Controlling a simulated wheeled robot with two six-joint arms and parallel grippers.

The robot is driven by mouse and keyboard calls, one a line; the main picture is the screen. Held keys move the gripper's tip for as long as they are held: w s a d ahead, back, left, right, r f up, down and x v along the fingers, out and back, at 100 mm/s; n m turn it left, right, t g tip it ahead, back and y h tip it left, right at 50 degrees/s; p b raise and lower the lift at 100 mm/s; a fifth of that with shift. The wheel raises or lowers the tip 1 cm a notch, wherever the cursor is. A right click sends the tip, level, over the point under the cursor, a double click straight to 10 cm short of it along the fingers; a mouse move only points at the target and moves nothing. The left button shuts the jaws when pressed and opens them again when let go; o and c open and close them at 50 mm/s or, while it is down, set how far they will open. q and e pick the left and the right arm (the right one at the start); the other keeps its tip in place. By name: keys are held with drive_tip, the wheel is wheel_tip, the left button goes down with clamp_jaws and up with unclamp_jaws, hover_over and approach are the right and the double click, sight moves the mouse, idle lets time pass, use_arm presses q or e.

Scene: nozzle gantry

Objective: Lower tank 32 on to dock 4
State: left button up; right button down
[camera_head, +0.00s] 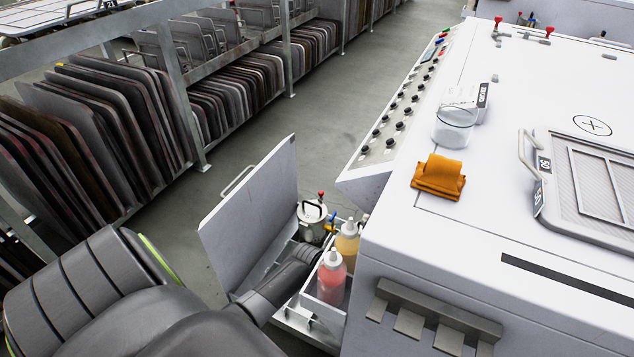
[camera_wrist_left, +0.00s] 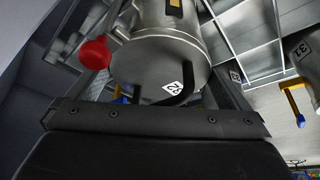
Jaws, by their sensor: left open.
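A metal tank (camera_wrist_left: 160,62) with a diamond tag that seems to read 32 and a black bar handle fills the middle of the left wrist view. A red knob (camera_wrist_left: 95,53) is at its left. My left gripper (camera_head: 310,252) is open, its fingers on either side of this tank's image; I cannot tell whether they touch it. In the head view, my left arm reaches into the opened side bay, where a metal tank (camera_head: 312,214) with a black handle stands; its number is not legible. I cannot make out a dock marked 4. My right gripper is out of view.
A tank tagged 31 (camera_wrist_left: 306,75) is at the right of the wrist view. A grey open door (camera_head: 255,215) stands left of the bay. Red (camera_head: 331,280) and yellow (camera_head: 347,243) bottles stand close to my wrist. The white machine (camera_head: 480,240) bounds the right.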

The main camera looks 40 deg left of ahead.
use_arm(q)
drive_tip(key=p+v, duration=0.5)
drive_tip(key=v, duration=1.1)
drive_tip(key=shift+r, duration=0.2)
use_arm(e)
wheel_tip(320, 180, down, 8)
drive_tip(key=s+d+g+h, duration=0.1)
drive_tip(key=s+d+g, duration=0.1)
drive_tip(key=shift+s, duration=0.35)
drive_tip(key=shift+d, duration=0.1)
